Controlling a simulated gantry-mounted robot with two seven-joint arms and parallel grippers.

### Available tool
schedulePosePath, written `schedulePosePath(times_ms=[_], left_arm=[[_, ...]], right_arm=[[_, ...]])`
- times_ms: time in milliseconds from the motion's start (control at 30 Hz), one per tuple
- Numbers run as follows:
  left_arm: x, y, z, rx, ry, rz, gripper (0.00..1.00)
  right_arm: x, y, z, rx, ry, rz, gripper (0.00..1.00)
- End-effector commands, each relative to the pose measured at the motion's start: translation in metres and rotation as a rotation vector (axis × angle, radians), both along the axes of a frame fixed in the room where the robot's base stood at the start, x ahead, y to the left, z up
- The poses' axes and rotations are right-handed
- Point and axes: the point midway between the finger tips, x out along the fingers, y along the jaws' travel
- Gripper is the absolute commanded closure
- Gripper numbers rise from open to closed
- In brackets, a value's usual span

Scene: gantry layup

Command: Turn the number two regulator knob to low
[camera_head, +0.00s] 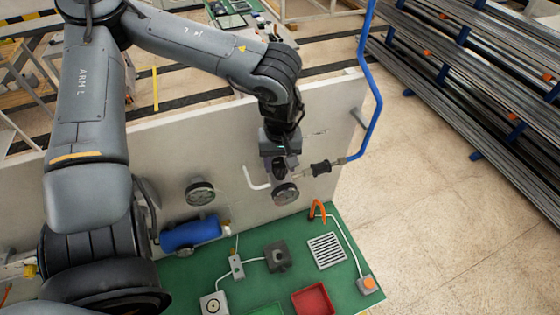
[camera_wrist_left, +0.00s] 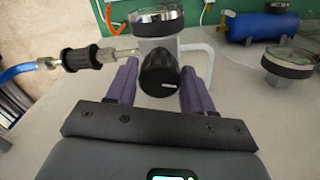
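Two regulators with round gauges show at the upright grey panel; I cannot read a number on either. The right regulator (camera_head: 286,193) is at my left gripper (camera_head: 281,178). In the left wrist view, its black knob (camera_wrist_left: 160,75) sits between the two purple fingers of my left gripper (camera_wrist_left: 160,70), below its gauge (camera_wrist_left: 157,20). The fingers lie close along both sides of the knob, but I cannot tell whether they press on it. The knob's setting is not readable. The other regulator (camera_head: 200,192) stands to the left, clear of the gripper. My right gripper is not in view.
A blue hose (camera_head: 372,90) ends in a black-gripped fitting (camera_head: 322,168) right beside the gripper. A white pipe (camera_head: 254,180) bends just left of it. A blue cylinder (camera_head: 190,234) lies on the green board (camera_head: 333,290), with a red tray (camera_head: 313,301) and an orange hook (camera_head: 317,209).

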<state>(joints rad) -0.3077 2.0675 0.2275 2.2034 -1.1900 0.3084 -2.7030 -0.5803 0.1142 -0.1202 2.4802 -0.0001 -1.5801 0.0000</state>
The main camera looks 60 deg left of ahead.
Motion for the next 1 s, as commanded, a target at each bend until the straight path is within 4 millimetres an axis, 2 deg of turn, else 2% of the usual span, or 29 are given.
schedulePosePath(times_ms=[33,233,633,1000], left_arm=[[0.0,0.0,0.0,0.0,0.0,0.0,0.56],[0.0,0.0,0.0,0.0,0.0,0.0,0.86],[0.0,0.0,-0.001,0.001,0.0,0.076,0.86],[0.001,0.0,-0.002,0.0,-0.002,0.366,0.86]], right_arm=[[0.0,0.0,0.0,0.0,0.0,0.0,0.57],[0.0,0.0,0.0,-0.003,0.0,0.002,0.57],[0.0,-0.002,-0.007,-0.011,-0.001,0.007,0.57],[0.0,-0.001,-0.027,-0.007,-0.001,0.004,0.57]])
